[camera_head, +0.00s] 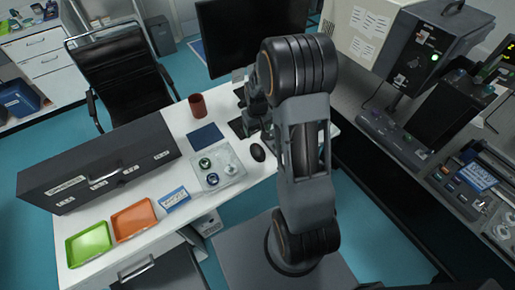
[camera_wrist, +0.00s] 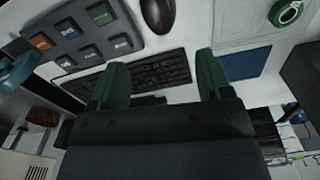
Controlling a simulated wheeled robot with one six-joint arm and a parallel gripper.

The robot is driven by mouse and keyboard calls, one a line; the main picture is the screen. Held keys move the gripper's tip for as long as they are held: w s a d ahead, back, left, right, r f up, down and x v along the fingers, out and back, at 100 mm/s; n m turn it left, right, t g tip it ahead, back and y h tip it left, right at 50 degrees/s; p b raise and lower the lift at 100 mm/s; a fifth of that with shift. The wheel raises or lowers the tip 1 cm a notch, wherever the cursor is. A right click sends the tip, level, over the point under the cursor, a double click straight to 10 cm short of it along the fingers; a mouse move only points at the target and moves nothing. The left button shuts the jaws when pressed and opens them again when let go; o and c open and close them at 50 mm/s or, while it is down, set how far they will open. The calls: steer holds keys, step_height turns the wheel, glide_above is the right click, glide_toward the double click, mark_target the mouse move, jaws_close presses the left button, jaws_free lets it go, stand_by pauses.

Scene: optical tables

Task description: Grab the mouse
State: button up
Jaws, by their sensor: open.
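The mouse (camera_head: 258,152) is a small black rounded shape on the white desk, just left of my arm in the head view. In the wrist view the mouse (camera_wrist: 155,14) shows at the top edge, slightly cut off, beyond my fingertips. My gripper (camera_wrist: 163,70) is open, with its two green fingers apart and nothing held between them. The black keyboard (camera_wrist: 150,78) lies below, seen between and beside the fingers. The mouse is apart from the fingers. In the head view my gripper is partly hidden behind my arm.
A clear tray (camera_head: 228,172) with round parts and a blue pad (camera_head: 205,137) lie left of the mouse. A red-brown cup (camera_head: 197,105) and a monitor (camera_head: 245,35) stand farther back. A grey panel with square buttons (camera_wrist: 85,42) lies beside the keyboard.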

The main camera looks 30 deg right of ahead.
steer(key=p, duration=0.1)
glide_toward(258, 149)
step_height(258, 149, down, 5)
steer(key=shift+f, duration=0.15)
steer(key=shift+w+f+p, duration=0.15)
steer(key=shift+f+p, duration=0.9)
steer(key=shift+f, duration=1.7)
steer(key=c, duration=0.6)
